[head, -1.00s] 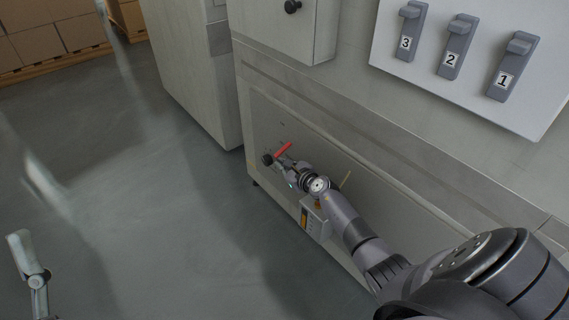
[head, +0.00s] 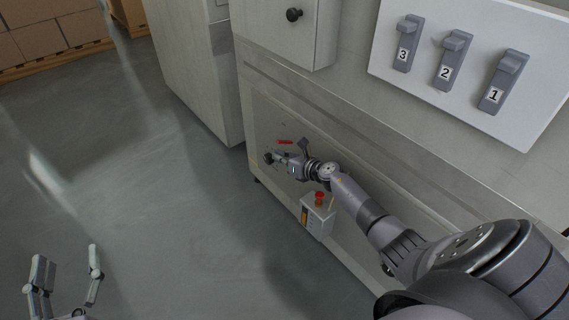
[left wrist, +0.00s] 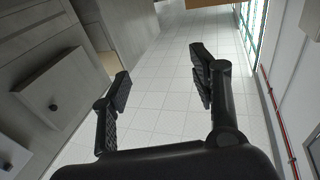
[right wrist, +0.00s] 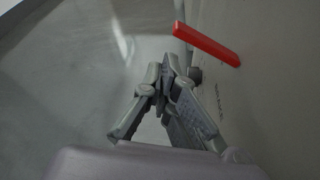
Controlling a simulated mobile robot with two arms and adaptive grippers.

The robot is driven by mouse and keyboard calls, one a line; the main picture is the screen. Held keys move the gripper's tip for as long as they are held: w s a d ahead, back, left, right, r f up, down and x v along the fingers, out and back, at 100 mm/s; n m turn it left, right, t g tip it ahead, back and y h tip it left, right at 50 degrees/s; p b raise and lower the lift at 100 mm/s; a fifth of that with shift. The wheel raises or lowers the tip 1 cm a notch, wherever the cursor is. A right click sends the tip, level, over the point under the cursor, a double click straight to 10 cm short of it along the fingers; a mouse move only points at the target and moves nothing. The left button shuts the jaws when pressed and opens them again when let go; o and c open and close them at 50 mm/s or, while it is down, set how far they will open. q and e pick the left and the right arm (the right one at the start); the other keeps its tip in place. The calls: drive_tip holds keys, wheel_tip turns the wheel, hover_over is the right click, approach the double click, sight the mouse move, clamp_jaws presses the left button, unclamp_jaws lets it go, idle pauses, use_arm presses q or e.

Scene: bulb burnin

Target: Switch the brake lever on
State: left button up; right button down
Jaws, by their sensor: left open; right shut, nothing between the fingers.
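The brake lever appears as a short red bar (head: 285,141) low on the cabinet's front panel. In the right wrist view the red bar (right wrist: 208,45) stands out from the panel just beyond and above my right fingertips. My right gripper (head: 280,158) is shut and empty, close below the bar in the head view. Its fingertips (right wrist: 166,72) meet in the right wrist view, with a visible gap to the bar. The lever's pivot is mostly hidden. My left gripper (head: 68,266) is open and empty over the floor, far from the lever; its fingers show in the left wrist view (left wrist: 160,82).
A small box (head: 317,219) with a red button (head: 319,196) sits below my right forearm. Numbered switches (head: 451,60) are on a white board above. A dark knob (head: 294,14) is on an upper cabinet. The floor to the left is clear.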

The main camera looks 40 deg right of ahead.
use_arm(q)
wheel_tip(320, 180, down, 6)
drive_tip(key=s+a+g+y+p, duration=0.1)
drive_tip(key=g, duration=0.2)
drive_tip(key=shift+a+f+g, duration=0.15)
drive_tip(key=shift+g, duration=0.25)
use_arm(e)
drive_tip(key=shift+r, duration=0.8)
